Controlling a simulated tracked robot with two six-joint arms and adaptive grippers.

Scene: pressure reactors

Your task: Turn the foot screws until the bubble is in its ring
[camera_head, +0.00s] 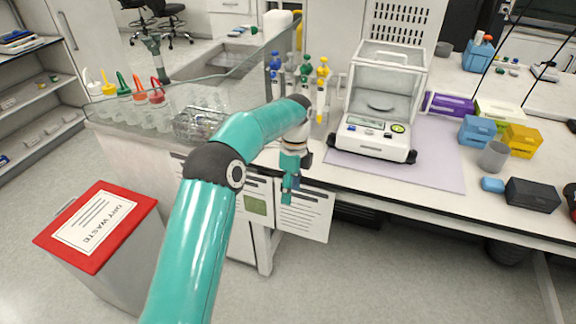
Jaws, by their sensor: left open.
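The analytical balance (373,139) stands on a lilac mat (438,170) on the bench, with a glass draft shield around its round pan. A small yellow-green round spot (398,128), probably the level bubble, shows at the right of its front panel. It is too small to tell where the bubble lies in its ring. A dark foot screw (411,157) shows at the front right corner, and another foot screw (332,140) at the front left. My left gripper (287,198) is open and empty, pointing down in front of the bench edge, left of and below the balance. My right gripper does not show.
Pipettes on a stand (303,75) are close behind my left wrist. A wire basket (198,124) and wash bottles stand left. Blue box (477,131), yellow box (522,140), grey cup (494,156) and black box (532,195) are right. Papers hang from the bench front.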

